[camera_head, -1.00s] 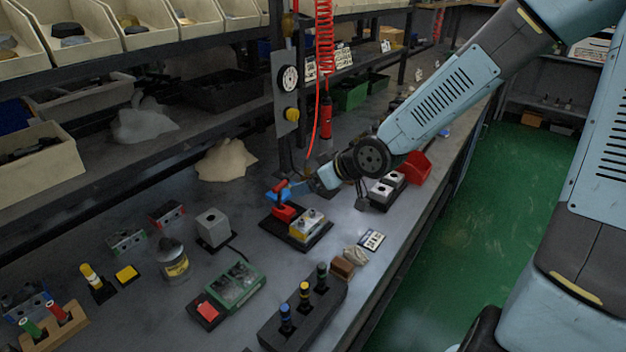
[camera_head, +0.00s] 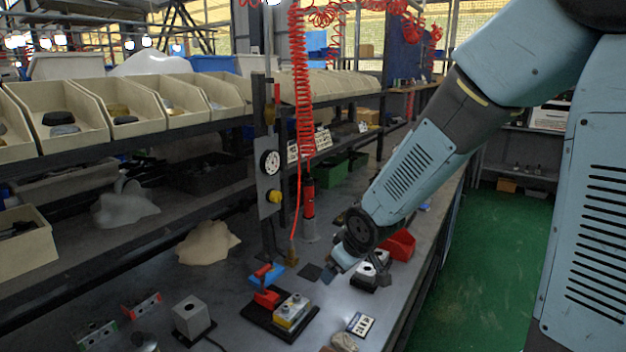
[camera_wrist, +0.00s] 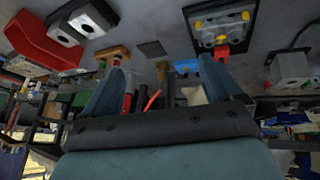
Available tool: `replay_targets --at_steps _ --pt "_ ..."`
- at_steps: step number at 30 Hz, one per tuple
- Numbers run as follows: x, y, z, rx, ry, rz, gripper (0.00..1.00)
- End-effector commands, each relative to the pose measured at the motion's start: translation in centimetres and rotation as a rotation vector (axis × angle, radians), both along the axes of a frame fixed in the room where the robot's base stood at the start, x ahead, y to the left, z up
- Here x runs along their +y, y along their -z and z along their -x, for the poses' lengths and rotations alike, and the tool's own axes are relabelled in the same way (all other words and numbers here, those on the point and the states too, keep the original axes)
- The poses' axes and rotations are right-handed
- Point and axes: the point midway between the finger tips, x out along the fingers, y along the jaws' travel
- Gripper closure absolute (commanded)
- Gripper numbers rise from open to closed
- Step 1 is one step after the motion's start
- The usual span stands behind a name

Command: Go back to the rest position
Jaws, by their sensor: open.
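My gripper (camera_head: 332,270) hangs over the workbench, to the right of a valve block (camera_head: 292,309) and apart from it. In the wrist view my two blue fingers (camera_wrist: 163,85) are spread wide, with nothing held between them. The valve block has a grey and yellow body on a black base plate, with a red handle (camera_head: 265,297) and a blue part (camera_head: 271,276) beside it. It also shows in the wrist view (camera_wrist: 221,33), past the right finger. My arm partly hides the bench behind the gripper.
A grey two-hole block (camera_head: 371,268) and a red bin (camera_head: 399,245) lie close to the right of my gripper. A post with a gauge (camera_head: 270,163) and a red coiled hose (camera_head: 302,90) stand behind. A grey box (camera_head: 191,316) stands front left. Green floor (camera_head: 485,260) is clear.

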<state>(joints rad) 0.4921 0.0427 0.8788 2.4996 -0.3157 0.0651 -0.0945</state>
Motion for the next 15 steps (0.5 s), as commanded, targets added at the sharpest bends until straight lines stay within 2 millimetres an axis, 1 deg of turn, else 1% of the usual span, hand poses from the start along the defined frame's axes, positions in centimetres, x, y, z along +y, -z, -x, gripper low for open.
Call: replay_targets --at_steps 1,3,8,11,15 --pt "-1.0 -0.8 0.2 -0.004 0.034 0.03 0.08" --pt "-2.6 -1.9 0.6 -0.002 0.088 0.065 0.08" --pt "-5.9 -4.8 1.9 0.0 0.214 0.119 0.08" --pt "-7.7 -6.8 3.1 -0.001 0.292 0.134 0.08" --pt "-10.0 -9.7 5.3 -0.001 0.4 0.13 0.08"
